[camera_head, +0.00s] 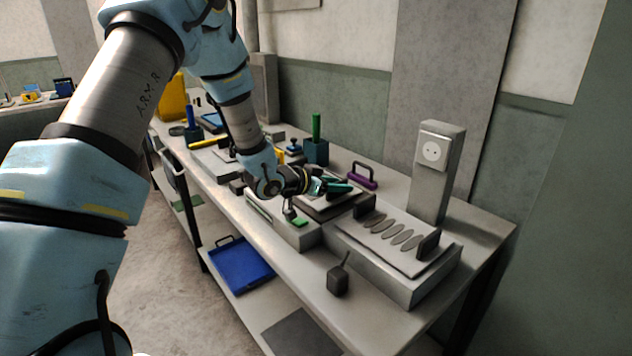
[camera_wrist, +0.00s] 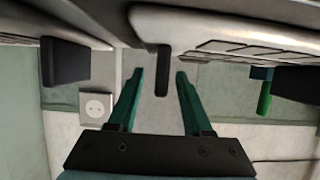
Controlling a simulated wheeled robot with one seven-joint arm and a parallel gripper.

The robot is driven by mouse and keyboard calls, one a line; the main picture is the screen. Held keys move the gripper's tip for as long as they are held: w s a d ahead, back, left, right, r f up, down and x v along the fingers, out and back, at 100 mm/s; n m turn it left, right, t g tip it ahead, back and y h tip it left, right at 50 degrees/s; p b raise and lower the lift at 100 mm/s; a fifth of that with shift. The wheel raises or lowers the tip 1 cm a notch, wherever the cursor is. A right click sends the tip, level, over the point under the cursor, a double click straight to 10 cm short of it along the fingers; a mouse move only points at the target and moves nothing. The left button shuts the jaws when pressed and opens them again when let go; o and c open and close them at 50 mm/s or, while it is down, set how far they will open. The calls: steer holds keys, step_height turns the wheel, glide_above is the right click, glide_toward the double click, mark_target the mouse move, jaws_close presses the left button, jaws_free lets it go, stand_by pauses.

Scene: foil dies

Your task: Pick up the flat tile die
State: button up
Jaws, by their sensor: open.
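My gripper (camera_head: 333,187) hangs low over the workbench, its teal fingers apart and nothing between them in touch. In the wrist view, the two open fingers (camera_wrist: 160,75) point towards the upper part of the picture. A dark upright piece (camera_wrist: 162,84) shows between them, beyond or level with the tips; I cannot tell how far. Below the gripper in the head view lies a grey plate on a dark block (camera_head: 318,207). A dark upright block (camera_head: 428,243) stands at the right end of the right platform. I cannot tell which piece is the flat tile die.
A grey platform (camera_head: 425,285) with several oval marks stands at right. A purple handle (camera_head: 362,176), a green rod (camera_head: 316,126) in a dark teal holder and a socket post (camera_head: 437,170) stand behind. A green pad (camera_head: 299,222) lies in front. A blue tray (camera_head: 237,268) sits below.

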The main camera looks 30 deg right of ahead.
jaws_close()
stand_by(0.4)
stand_by(0.7)
stand_by(0.3)
